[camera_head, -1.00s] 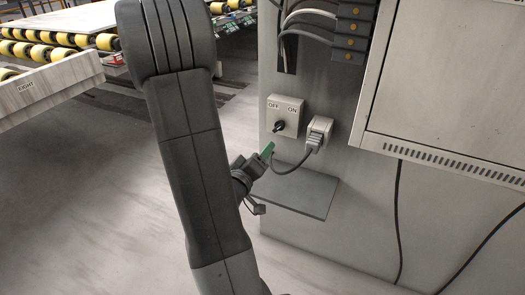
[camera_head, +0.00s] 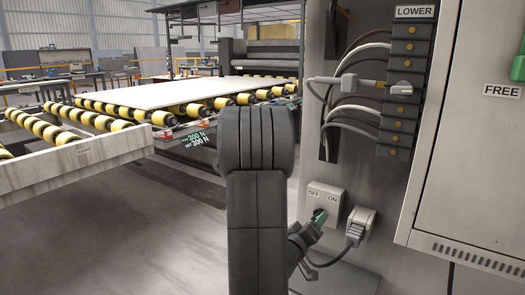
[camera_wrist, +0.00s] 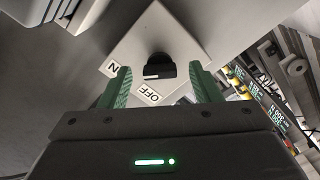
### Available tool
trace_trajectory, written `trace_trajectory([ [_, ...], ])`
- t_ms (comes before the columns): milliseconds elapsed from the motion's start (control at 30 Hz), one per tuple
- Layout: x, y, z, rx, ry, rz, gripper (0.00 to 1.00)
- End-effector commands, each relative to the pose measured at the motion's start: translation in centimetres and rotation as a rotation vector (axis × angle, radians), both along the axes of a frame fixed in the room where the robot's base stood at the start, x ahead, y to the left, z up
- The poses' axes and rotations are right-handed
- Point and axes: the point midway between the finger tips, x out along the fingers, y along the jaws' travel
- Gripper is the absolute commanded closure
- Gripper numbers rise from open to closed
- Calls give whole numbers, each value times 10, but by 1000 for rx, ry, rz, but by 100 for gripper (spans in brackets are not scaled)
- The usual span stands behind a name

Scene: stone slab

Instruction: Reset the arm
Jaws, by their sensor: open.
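My arm rises through the middle of the head view. My gripper (camera_head: 316,228) is at the OFF/ON switch box (camera_head: 332,192) on the grey cabinet panel, its green fingers overlapping the knob there. In the wrist view my gripper (camera_wrist: 162,88) is open, with its two green fingers apart. The black switch knob (camera_wrist: 158,66) shows between and just beyond the fingertips. I cannot tell whether they touch it. The switch plate (camera_wrist: 165,30) with its labels fills the background. Nothing is held.
A plug in a socket (camera_head: 358,224) sits right of the switch, with a shelf (camera_head: 350,283) below. Cables run into a connector block (camera_head: 408,85) above. A white cabinet (camera_head: 470,180) stands at right. A roller conveyor (camera_head: 180,93) lies left; the floor (camera_head: 120,240) there is clear.

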Motion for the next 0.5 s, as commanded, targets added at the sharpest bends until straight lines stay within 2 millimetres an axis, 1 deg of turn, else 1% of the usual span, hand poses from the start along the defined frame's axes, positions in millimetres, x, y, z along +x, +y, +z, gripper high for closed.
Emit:
trace_trajectory([
  [67, 10, -8, -1, -1, -1, -3, 43],
  [200, 22, -15, 0, -2, -1, -1, 43],
  [333, 27, -19, 0, -1, 1, 0, 43],
  [500, 28, -19, 0, -1, 1, 0, 43],
])
